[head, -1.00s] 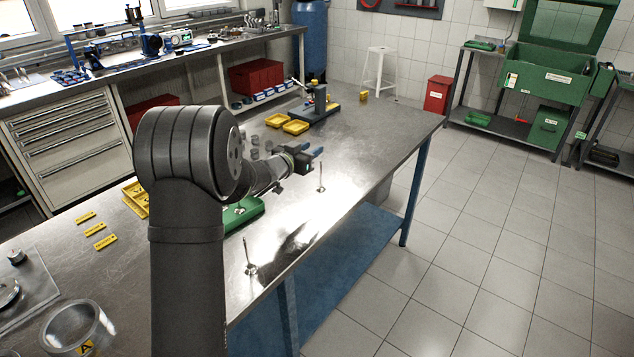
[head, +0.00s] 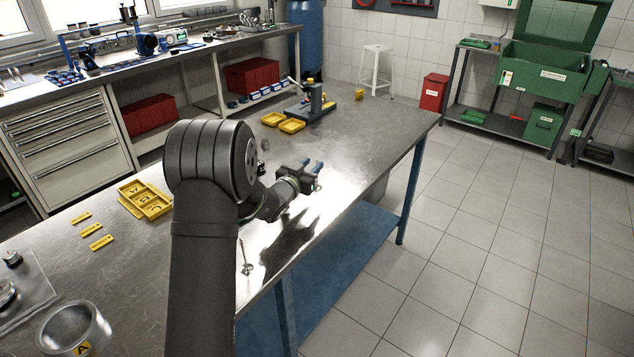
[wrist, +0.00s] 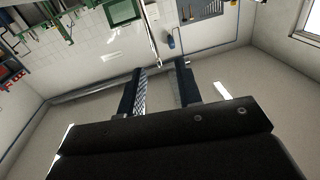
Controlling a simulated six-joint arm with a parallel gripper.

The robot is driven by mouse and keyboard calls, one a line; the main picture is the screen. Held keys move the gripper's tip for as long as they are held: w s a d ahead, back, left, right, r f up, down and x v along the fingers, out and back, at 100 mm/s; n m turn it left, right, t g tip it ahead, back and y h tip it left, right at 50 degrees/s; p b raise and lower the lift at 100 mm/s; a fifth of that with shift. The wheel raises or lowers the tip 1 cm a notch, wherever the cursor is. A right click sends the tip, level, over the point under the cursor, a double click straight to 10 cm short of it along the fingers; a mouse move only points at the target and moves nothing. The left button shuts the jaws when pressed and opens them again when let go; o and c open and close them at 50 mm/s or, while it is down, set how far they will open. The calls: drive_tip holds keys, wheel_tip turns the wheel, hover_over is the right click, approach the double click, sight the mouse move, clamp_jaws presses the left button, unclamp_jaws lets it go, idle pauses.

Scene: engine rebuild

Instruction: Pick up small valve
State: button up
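One valve (head: 246,266) stands upright on its head near the front edge of the workbench, stem up, to the left of my gripper. My gripper (head: 314,168) is over the right part of the bench, its blue-tipped fingers apart. In the wrist view my gripper (wrist: 160,88) also shows two fingers with a gap between them. A thin bright line shows beyond the fingers there; I cannot tell what it is. A second valve is not clearly visible now; my gripper covers the area where one stood.
The metal workbench (head: 370,125) has clear room at its right. Yellow trays (head: 291,126) and a blue-grey fixture (head: 312,103) stand at the back. A yellow sectioned tray (head: 146,199), yellow labels (head: 91,231) and a clear cylinder (head: 75,328) lie to the left.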

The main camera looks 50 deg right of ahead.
sight(317, 160)
drive_tip(key=d, duration=0.5)
drive_tip(key=shift+w+d, duration=0.3)
drive_tip(key=shift+w, duration=0.05)
clamp_jaws()
